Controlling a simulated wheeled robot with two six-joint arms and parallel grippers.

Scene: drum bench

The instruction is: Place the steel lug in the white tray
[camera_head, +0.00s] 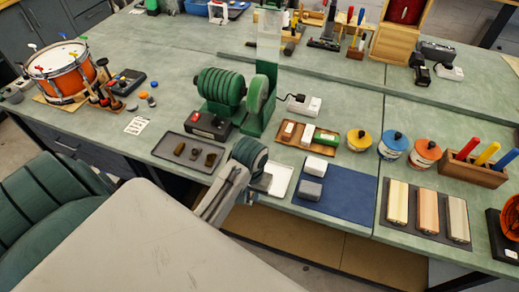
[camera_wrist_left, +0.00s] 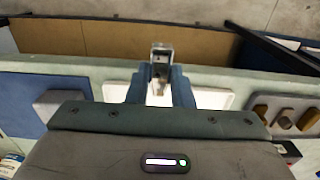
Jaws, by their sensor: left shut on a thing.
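My left gripper (camera_head: 258,184) reaches over the front of the bench beside the white tray (camera_head: 283,180). In the left wrist view its two blue-grey fingers (camera_wrist_left: 160,84) are shut on the steel lug (camera_wrist_left: 161,62), a small shiny metal piece with a dark spot. The white tray (camera_wrist_left: 211,98) shows on both sides of the fingers in that view. The gripper and lug cover its middle. I cannot tell whether the lug touches the tray. My right gripper is not in view.
A dark tray (camera_head: 168,156) with several small brown pieces lies to the left. A blue mat (camera_head: 345,195) with a grey block (camera_head: 310,190) and a white block (camera_head: 315,167) lies to the right. A green machine (camera_head: 222,90) stands behind. The bench's front edge is close.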

